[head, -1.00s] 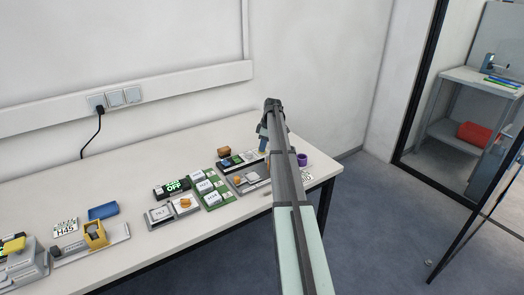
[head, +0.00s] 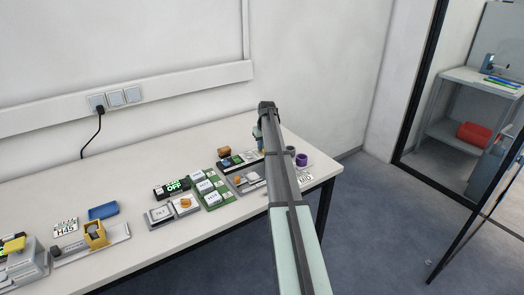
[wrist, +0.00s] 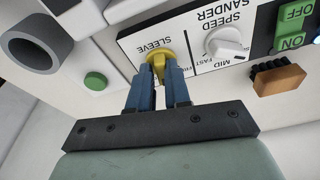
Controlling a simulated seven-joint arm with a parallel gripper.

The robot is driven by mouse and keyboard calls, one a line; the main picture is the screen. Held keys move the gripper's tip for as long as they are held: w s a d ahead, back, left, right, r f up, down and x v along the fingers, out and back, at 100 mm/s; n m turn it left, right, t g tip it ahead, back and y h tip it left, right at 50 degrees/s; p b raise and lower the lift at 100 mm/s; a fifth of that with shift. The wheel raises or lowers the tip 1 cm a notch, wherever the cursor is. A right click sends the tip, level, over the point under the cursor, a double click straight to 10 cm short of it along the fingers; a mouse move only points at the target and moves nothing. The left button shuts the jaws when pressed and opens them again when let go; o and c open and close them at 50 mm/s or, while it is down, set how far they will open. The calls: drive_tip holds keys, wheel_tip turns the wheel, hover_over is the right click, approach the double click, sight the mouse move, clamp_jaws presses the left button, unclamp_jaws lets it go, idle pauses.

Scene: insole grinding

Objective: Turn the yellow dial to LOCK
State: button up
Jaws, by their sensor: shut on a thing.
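The yellow dial (wrist: 158,62) sits on a white panel labelled SLEEVE in the wrist view, where the lettering appears upside down. My gripper (wrist: 160,72) has its blue fingers closed around the dial's grip. The fingers hide part of the panel's lettering, and I cannot read a LOCK mark. In the head view my arm covers the dial, and only a bit of a blue finger shows by the back of the table.
Beside the dial is a white SPEED knob (wrist: 226,44) on the SANDER panel. Green OFF (wrist: 293,12) and ON buttons, a brown brush-like block (wrist: 278,78), a green button (wrist: 95,81) and a grey ring (wrist: 37,48) are near. The white table (head: 140,158) holds several devices.

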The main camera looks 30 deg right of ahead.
drive_tip(key=shift+d+m, duration=0.3)
drive_tip(key=shift+m, duration=0.3)
drive_tip(key=shift+o, duration=0.3)
drive_tip(key=m+h, duration=0.1)
drive_tip(key=m, duration=0.3)
drive_tip(key=shift+m, duration=0.4)
drive_tip(key=o, duration=0.5)
drive_tip(key=shift+c, duration=0.2)
drive_tip(key=shift+a+g, duration=0.1)
drive_tip(key=shift+g, duration=0.2)
drive_tip(key=shift+r, duration=0.3)
drive_tip(key=shift+a+r, duration=0.1)
drive_tip(key=shift+r, duration=3.1)
